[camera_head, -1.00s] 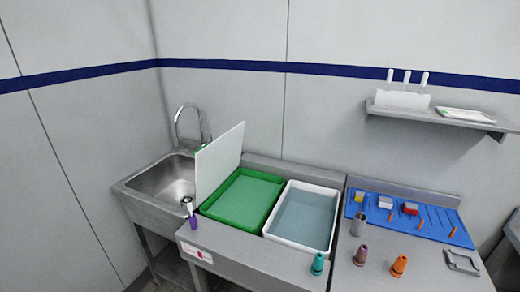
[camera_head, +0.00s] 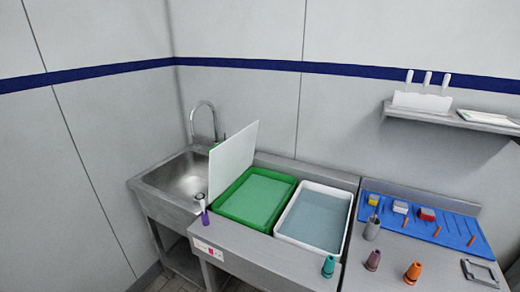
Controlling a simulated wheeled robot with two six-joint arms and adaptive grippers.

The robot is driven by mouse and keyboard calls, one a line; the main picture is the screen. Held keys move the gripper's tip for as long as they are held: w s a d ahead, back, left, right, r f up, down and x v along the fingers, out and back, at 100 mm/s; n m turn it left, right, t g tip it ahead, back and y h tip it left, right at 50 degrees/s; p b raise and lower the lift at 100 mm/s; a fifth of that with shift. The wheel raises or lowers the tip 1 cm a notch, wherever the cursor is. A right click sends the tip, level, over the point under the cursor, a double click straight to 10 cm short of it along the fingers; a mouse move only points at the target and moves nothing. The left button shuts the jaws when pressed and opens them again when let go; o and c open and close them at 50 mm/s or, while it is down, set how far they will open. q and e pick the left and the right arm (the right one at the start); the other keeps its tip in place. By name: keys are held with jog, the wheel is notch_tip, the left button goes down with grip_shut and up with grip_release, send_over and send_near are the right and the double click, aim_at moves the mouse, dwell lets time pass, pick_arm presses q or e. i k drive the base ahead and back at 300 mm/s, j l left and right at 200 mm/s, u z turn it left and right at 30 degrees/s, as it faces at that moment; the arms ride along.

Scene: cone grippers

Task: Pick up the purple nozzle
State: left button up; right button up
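A mauve-purple cone-shaped nozzle (camera_head: 373,260) stands upright on the grey counter at the lower right, between a teal nozzle (camera_head: 328,266) on its left and an orange nozzle (camera_head: 413,271) on its right. Nothing touches it. A brighter purple object with a pale top (camera_head: 205,217) stands at the counter's front left, by the sink; it is too small to tell what it is. Neither of my grippers is in view.
A steel sink (camera_head: 180,183) is at left, beside an upright white board (camera_head: 232,160). A green tray (camera_head: 288,180) and a white water-filled tray (camera_head: 343,244) follow. A grey cup (camera_head: 372,230), a blue mat (camera_head: 455,226) with small items and a metal frame (camera_head: 482,272) are at right.

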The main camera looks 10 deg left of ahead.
aim_at(372, 264)
jog(key=i+j+z, duration=0.1)
jog(key=j+z, duration=0.35)
jog(key=j, duration=0.45)
jog(key=j+z, duration=0.5)
jog(key=j, duration=0.35)
jog(key=k+j, duration=0.1)
jog(key=j, duration=1.2)
jog(key=k+j, duration=0.15)
jog(key=j, duration=0.5)
jog(key=z, duration=1.35)
